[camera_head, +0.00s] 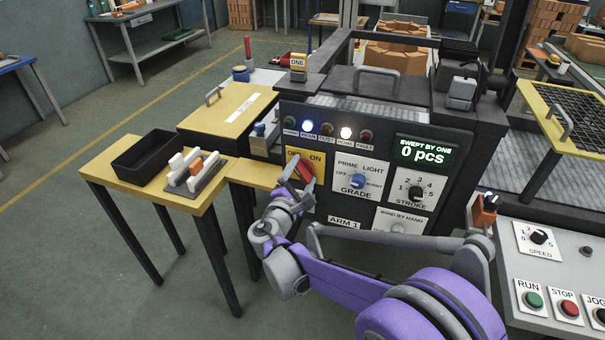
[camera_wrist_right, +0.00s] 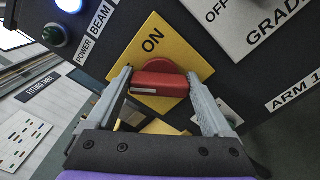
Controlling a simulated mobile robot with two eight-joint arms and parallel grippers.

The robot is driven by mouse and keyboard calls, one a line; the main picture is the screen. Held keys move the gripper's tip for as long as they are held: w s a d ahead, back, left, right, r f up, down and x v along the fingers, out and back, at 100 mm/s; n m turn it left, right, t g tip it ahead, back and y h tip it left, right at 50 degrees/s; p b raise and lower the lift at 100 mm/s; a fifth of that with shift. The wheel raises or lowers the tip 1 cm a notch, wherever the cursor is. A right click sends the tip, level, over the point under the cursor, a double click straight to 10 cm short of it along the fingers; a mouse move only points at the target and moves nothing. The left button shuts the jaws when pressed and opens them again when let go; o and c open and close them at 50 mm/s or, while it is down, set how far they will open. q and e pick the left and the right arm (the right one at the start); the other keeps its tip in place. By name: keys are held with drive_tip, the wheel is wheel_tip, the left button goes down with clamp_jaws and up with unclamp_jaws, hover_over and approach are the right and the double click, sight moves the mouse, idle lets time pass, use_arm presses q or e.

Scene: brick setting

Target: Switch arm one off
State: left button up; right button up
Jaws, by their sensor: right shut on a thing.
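The red rotary switch (camera_head: 306,169) sits on a yellow plate (camera_head: 292,157) marked OFF and ON, at the left of the ARM 1 panel. My right gripper (camera_head: 301,184) is at the switch. In the right wrist view the red handle (camera_wrist_right: 160,84) lies between the two grey fingers (camera_wrist_right: 161,92), which are shut on it. The word ON shows on the yellow plate (camera_wrist_right: 152,42) there; OFF is out of that view. In the head view the handle's exact pointing is partly hidden by the gripper. My left gripper is in neither view.
Above the switch is a row of lamps (camera_head: 325,129); BEAM and HOME look lit. The display (camera_head: 421,151) reads "SWEPT BY ONE 0 pcs". The grade knob (camera_head: 357,181) is just right of the switch. A yellow table (camera_head: 203,208) with a black tray (camera_head: 146,157) stands at left.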

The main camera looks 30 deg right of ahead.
drive_tip(key=shift+n, duration=1.1)
drive_tip(key=o, duration=1.1)
drive_tip(key=shift+o, duration=0.2)
drive_tip(key=shift+a, duration=0.1)
drive_tip(key=v, duration=1)
drive_tip(key=shift+s+a+p, duration=0.25)
drive_tip(key=shift+a+p, duration=0.05)
drive_tip(key=shift+p, duration=0.05)
